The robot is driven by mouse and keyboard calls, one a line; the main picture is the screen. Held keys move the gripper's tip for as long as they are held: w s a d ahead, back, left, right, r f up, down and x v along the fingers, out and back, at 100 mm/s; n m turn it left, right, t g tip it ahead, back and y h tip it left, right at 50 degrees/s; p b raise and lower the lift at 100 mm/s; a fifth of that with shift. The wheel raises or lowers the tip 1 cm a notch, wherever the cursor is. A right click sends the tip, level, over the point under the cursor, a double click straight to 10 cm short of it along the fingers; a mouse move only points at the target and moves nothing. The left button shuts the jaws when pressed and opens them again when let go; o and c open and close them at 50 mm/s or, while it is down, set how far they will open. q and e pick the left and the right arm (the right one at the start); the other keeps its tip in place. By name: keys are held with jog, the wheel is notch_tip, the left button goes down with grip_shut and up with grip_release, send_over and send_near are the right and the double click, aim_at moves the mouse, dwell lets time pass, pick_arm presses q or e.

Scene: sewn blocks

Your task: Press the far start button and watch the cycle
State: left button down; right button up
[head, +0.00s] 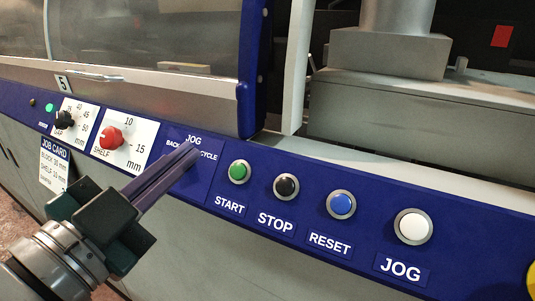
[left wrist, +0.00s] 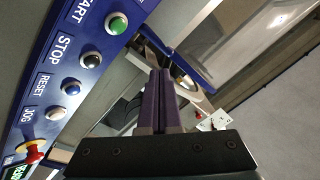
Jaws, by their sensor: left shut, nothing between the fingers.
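The green START button (head: 239,172) sits in a metal ring on the sloping blue panel (head: 186,186), with a START label below it. It also shows near the top of the left wrist view (left wrist: 117,22). My left gripper (head: 190,151) is shut and empty. Its purple fingers lie in front of the JOG/CYCLE label, left of the START button and apart from it. Part of that label and whatever is under the fingers are hidden. In the left wrist view the shut fingers (left wrist: 161,75) point up the picture. My right gripper is not in view.
Right of START are the black STOP (head: 286,186), blue RESET (head: 341,205) and white JOG (head: 412,226) buttons. Left are a red knob (head: 110,137), a black knob (head: 64,120), a small green light (head: 49,107) and a job card (head: 54,165). A clear guard (head: 160,45) stands behind the panel.

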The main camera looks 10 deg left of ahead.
aim_at(239, 171)
pick_arm(q)
jog(key=shift+w+d+f+b, duration=0.4)
jog(key=shift+w+f+b, duration=0.55)
jog(key=shift+b, duration=0.2)
jog(key=shift+w+d+f+b, duration=0.35)
jog(key=shift+w+f+b, duration=0.45)
jog(key=shift+w+b, duration=0.3)
jog(key=shift+w+d+f+b, duration=0.4)
jog(key=shift+w+f+b, duration=0.5)
jog(key=shift+b, duration=0.3)
jog(key=shift+f, duration=0.1)
jog(key=shift+w+d+f, duration=0.1)
jog(key=shift+w+f, duration=0.05)
jog(key=shift+w, duration=0.15)
